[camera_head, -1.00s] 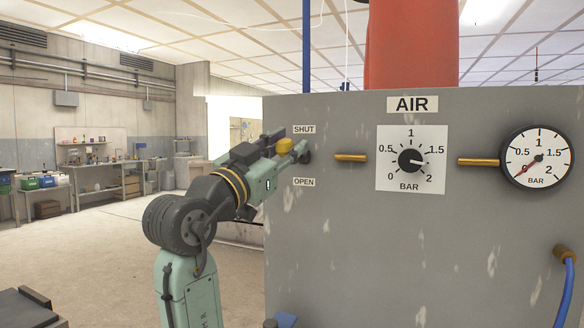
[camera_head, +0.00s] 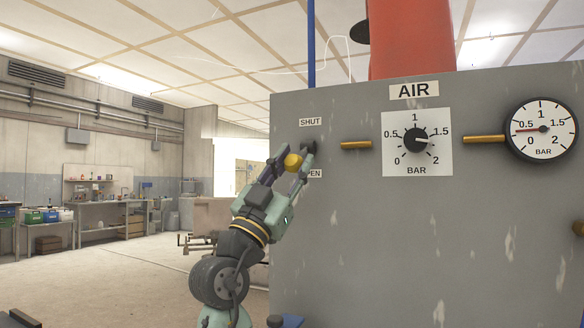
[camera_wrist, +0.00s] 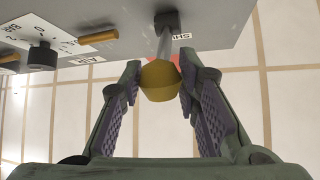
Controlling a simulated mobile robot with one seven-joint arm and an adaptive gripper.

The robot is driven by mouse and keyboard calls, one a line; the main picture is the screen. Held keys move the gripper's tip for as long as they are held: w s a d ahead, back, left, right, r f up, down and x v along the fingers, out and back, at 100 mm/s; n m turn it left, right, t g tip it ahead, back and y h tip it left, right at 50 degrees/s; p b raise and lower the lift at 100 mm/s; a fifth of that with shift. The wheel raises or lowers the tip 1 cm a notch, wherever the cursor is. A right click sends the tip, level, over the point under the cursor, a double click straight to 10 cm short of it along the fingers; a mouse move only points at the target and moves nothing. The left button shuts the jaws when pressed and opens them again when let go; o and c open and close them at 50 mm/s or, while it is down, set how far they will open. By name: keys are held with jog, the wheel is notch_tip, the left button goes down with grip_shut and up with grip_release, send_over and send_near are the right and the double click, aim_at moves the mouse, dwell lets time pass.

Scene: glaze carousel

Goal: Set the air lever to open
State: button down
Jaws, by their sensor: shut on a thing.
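The air lever has a yellow knob (camera_head: 292,161) on a short arm from a dark hub (camera_head: 308,146) on the grey panel. My gripper (camera_head: 291,163) is shut on the knob, reaching up from below left. In the wrist view the yellow knob (camera_wrist: 159,82) sits between the fingertips, with the lever's metal shaft (camera_wrist: 164,45) behind it. The SHUT label (camera_head: 310,121) is above the hub. The OPEN label (camera_head: 315,173) is below it, its left part hidden by my gripper. The knob is now lower than the hub, to its left.
To the right on the panel (camera_head: 400,240) are a brass pipe (camera_head: 356,145), a black dial knob (camera_head: 415,141) and a round gauge (camera_head: 541,129), its needle a little under 0.5. Benches (camera_head: 105,205) stand far left.

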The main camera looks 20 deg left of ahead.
jog(key=shift+w+d+f, duration=0.15)
jog(key=shift+w+f, duration=0.35)
dwell(0.3)
jog(key=c, duration=1.4)
grip_release()
jog(key=shift+w, duration=0.1)
jog(key=shift+o, duration=1)
jog(key=shift+r, duration=0.1)
jog(key=shift+s, duration=0.4)
jog(key=v, duration=1.1)
jog(key=shift+s+f, duration=0.15)
jog(key=shift+f, duration=0.2)
